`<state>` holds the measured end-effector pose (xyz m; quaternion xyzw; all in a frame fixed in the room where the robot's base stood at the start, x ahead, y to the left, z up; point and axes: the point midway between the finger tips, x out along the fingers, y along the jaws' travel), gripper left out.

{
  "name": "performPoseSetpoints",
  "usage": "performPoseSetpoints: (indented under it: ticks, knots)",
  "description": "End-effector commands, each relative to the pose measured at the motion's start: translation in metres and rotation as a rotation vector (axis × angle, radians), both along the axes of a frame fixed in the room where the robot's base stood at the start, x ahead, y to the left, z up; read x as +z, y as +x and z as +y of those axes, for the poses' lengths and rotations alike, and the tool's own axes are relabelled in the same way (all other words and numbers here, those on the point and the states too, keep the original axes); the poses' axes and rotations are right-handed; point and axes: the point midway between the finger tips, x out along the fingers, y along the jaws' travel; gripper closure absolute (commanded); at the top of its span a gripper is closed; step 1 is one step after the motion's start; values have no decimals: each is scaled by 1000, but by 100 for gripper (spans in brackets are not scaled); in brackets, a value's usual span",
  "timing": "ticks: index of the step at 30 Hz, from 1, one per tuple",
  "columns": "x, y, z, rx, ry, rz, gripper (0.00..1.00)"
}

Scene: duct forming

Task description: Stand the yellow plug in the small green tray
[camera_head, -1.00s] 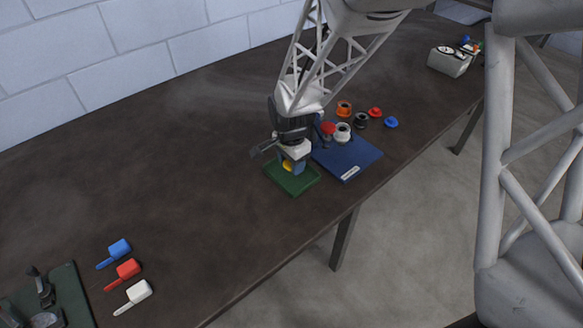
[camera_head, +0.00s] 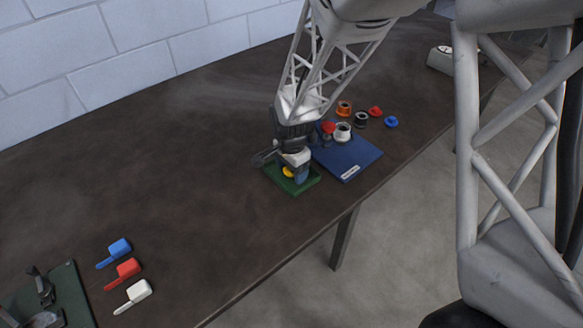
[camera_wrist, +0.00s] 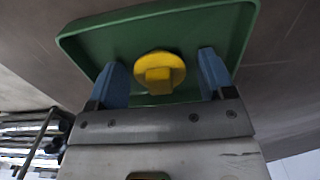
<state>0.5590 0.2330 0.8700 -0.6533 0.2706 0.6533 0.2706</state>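The yellow plug (camera_head: 288,172) shows at the small green tray (camera_head: 296,190), beside my gripper's blue fingers. In the wrist view the plug (camera_wrist: 160,72) is a round yellow disc with a block-like stub facing the camera, seen against the floor of the green tray (camera_wrist: 200,20). My gripper (camera_head: 297,174) is low over the tray. In the wrist view its two blue fingers (camera_wrist: 163,80) stand apart on either side of the plug, with a gap at each side. I cannot tell whether the plug's underside rests flat on the tray.
A blue board (camera_head: 360,160) with a white label lies right of the tray, a white ring-shaped part (camera_head: 342,132) at its back edge. Orange, black, red and blue parts lie behind it. Three scoops (camera_head: 128,268) lie front left. The table's middle left is clear.

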Motion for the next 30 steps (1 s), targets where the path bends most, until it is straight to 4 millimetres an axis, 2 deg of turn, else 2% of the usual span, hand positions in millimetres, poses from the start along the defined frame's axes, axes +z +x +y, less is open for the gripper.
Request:
performPoseSetpoints:
  ticks: [8, 14, 20, 30]
  knots:
    - [1, 0, 0, 0, 0, 0, 25]
    - [9, 0, 0, 0, 0, -1, 25]
    - [28, 0, 0, 0, 1, -2, 25]
    - [81, 0, 0, 0, 1, -3, 25]
